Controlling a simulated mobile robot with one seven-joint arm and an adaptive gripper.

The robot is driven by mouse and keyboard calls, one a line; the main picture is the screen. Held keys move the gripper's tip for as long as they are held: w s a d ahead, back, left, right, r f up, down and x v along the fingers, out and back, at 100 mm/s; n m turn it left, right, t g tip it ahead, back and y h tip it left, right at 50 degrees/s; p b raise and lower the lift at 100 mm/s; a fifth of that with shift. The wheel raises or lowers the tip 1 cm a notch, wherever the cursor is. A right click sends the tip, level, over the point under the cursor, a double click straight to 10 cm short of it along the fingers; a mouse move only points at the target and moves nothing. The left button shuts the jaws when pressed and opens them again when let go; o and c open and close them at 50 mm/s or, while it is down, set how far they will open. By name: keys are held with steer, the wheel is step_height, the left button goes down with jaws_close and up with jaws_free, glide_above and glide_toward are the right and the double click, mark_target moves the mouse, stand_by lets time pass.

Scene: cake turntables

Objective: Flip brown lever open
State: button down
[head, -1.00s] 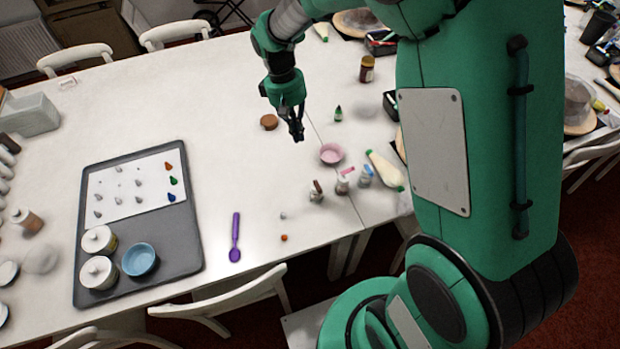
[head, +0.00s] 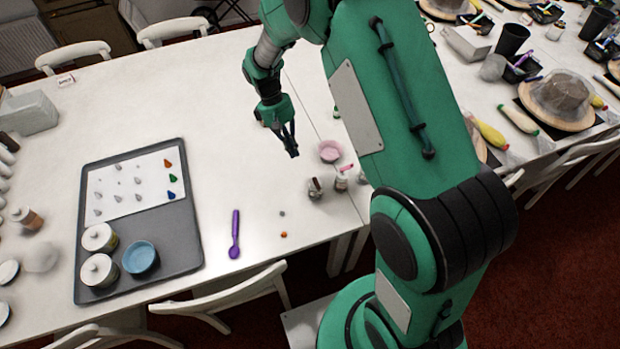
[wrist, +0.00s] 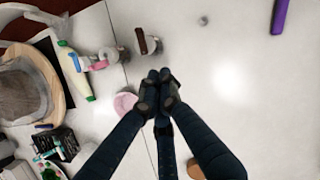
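A small bottle with a brown lever-like top (head: 315,186) stands on the white table near its front edge, right of the purple spoon. The brown lever (wrist: 142,40) also shows in the wrist view, above my gripper and a little left. My gripper (head: 292,152) is over the table, up and left of the bottle in the head view and apart from it. In the wrist view my gripper (wrist: 159,88) has its dark fingertips together, with nothing seen between them.
A pink bowl (head: 330,151) and a bottle with a pink top (head: 342,180) stand close to the brown-topped bottle. A purple spoon (head: 235,235) and grey tray (head: 185,240) lie left. The table between tray and gripper is mostly clear.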

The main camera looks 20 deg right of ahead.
mark_target(313, 186)
steer(key=shift+s+f, duration=0.1)
steer(key=shift+f, duration=0.05)
steer(key=shift+s+d+f+b, duration=0.4)
steer(key=shift+s+d+f, duration=0.2)
steer(key=shift+s+f, duration=0.7)
steer(key=shift+s+d+f+b, duration=0.45)
steer(key=shift+s+f, duration=0.5)
steer(key=shift+f, duration=0.75)
steer(key=shift+s+d+f+b, duration=0.3)
steer(key=shift+s+d+f, duration=0.4)
steer(key=shift+s+f, duration=0.6)
steer(key=shift+w+f, duration=0.2)
steer(key=shift+f, duration=0.05)
